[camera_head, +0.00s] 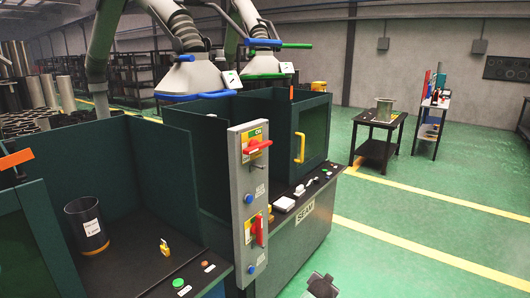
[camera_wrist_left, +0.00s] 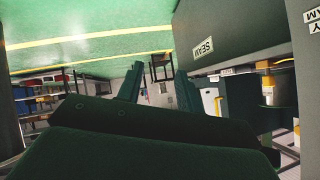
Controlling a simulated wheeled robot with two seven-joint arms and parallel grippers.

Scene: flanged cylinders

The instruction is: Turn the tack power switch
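A grey upright switch panel (camera_head: 247,205) stands at the front edge between two dark green booths. Its upper switch (camera_head: 257,146) has a red handle lying nearly level on a yellow plate. Its lower switch (camera_head: 257,231) has a red handle standing upright. The labels are too small to tell which is the tack switch. My left gripper (camera_wrist_left: 158,84) shows two dark fingers apart with nothing between them. In the head view a dark gripper part (camera_head: 322,286) shows at the bottom edge, right of the panel and clear of it; I cannot tell whose it is.
The cabinet marked SEAM (camera_head: 304,212) stands right of the panel, with small buttons on its top edge. A dark cylinder (camera_head: 87,224) stands in the left booth. A small table (camera_head: 376,140) is at the back right. The green floor at right is clear.

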